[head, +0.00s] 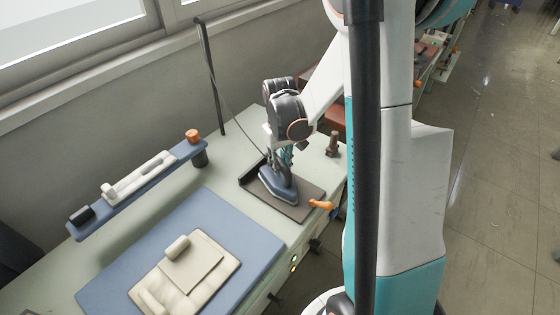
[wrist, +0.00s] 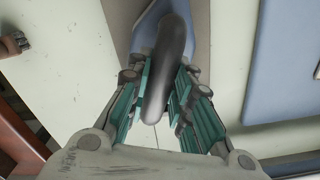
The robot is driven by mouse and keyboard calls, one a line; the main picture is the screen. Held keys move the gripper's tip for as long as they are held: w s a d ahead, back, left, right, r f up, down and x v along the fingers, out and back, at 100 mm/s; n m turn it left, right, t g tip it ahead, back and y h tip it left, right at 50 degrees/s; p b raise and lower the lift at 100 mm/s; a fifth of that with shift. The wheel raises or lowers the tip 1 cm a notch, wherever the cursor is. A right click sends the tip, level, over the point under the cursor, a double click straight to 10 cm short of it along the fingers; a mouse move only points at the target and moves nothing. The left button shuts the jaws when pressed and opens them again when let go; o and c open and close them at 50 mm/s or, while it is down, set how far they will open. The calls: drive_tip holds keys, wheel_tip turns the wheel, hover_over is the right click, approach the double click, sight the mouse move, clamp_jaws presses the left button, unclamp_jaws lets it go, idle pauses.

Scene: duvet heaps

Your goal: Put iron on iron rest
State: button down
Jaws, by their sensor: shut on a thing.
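The iron (head: 277,186) has a blue-grey body and a dark handle. In the wrist view, the teal fingers of my gripper (wrist: 160,93) are on both sides of the dark handle of the iron (wrist: 168,60). The handle and fingers hide part of the iron's body.
A blue ironing pad (head: 235,222) with folded cream cloth (head: 190,272) lies left of the rest. A raised blue shelf (head: 130,204) runs along the back. A thin black pole (head: 210,75) with a cord stands behind. A small brown object (head: 333,144) stands beyond the rest.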

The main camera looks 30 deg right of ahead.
drive_tip(key=shift+f, duration=0.1)
drive_tip(key=c, duration=1.4)
unclamp_jaws()
drive_tip(key=shift+c, duration=0.2)
wheel_tip(320, 180, up, 12)
drive_tip(key=p, duration=0.4)
